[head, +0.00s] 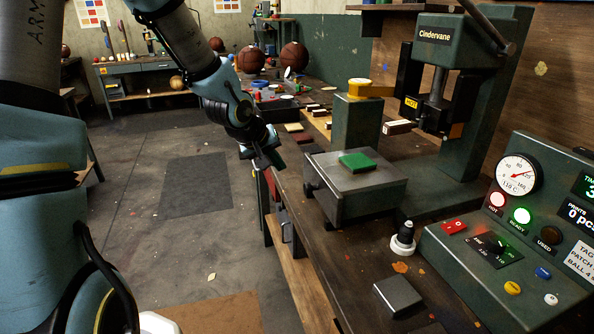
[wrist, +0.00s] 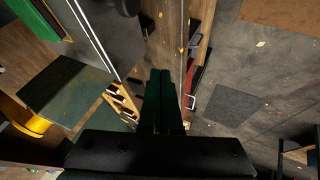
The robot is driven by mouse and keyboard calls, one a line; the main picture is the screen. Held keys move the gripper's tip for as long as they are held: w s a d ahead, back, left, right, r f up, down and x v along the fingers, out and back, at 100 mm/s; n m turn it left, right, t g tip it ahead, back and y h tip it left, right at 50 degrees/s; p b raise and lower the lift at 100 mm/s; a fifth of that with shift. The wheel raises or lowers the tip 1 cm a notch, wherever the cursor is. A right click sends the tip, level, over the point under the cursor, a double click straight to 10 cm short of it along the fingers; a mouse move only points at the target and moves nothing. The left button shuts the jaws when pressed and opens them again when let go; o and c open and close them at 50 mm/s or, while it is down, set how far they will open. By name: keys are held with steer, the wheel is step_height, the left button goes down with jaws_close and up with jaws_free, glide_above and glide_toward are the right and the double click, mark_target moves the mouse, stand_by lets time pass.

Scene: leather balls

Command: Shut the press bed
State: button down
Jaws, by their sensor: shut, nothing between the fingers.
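The press bed (head: 365,205) is a grey metal block at the front edge of the bench, out in front of the press head (head: 435,100) rather than under it. A green piece (head: 357,162) lies flat on its top. A dark knob or handle (head: 309,188) sticks out of its front side. My gripper (head: 276,160) is shut and empty, in the air just left of the bed and apart from it. In the wrist view the shut fingers (wrist: 161,75) point along the bench edge, with the bed (wrist: 85,28) at upper left and a dark rounded part (wrist: 118,4) at the top.
The control panel (head: 515,235) with a gauge and lit lamps stands at right. A black-and-white knob (head: 404,238) and a dark box (head: 398,296) are on the near bench. The floor at left is open.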

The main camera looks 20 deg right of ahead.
mark_target(365, 151)
steer(key=d+f, duration=0.1)
steer(key=d, duration=0.1)
steer(key=d+f, duration=0.1)
steer(key=shift+w+d+f, duration=0.4)
steer(key=shift+s+d+p, duration=0.1)
steer(key=shift+d+p, duration=0.4)
steer(key=shift+d, duration=0.6)
steer(key=d+b, duration=0.2)
steer(key=d, duration=0.4)
steer(key=s+d+b, duration=0.1)
steer(key=d+b, duration=0.1)
steer(key=d, duration=0.4)
steer(key=s+d+b, duration=0.1)
steer(key=d+b, duration=0.1)
steer(key=d, duration=0.5)
steer(key=shift+s+f, duration=0.1)
steer(key=shift+s, duration=0.1)
steer(key=shift+s+d, duration=0.1)
steer(key=shift+d, duration=0.45)
steer(key=shift+d+r+b, duration=0.1)
steer(key=shift+r+b, duration=0.1)
steer(key=shift+b, duration=0.1)
